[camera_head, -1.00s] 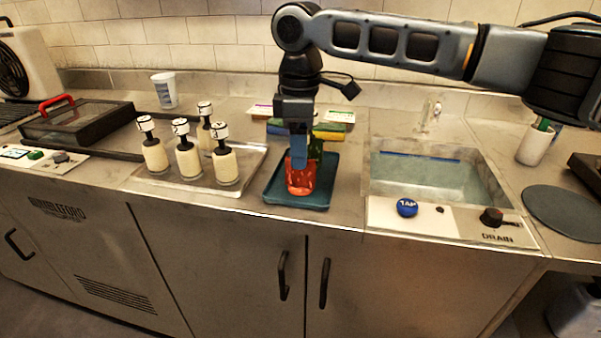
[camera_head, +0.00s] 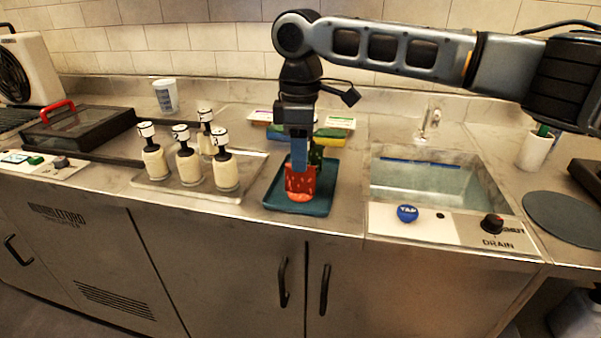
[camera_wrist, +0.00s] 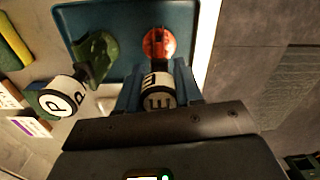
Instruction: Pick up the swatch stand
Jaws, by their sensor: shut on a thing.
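A red, pale-specked swatch stand (camera_head: 301,183) is at my gripper (camera_head: 299,166), over the teal tray (camera_head: 324,204). In the wrist view, a round cap marked E (camera_wrist: 160,101) sits between the blue fingers of my gripper (camera_wrist: 157,88), with a red part (camera_wrist: 160,43) beyond it. My gripper is shut on this red stand from above. Whether its foot still touches the tray is hard to tell.
A sink (camera_head: 432,180) is at the right, with a blue TAP knob (camera_head: 408,213). Yellow and green sponge-like blocks (camera_head: 330,133) lie behind the teal tray.

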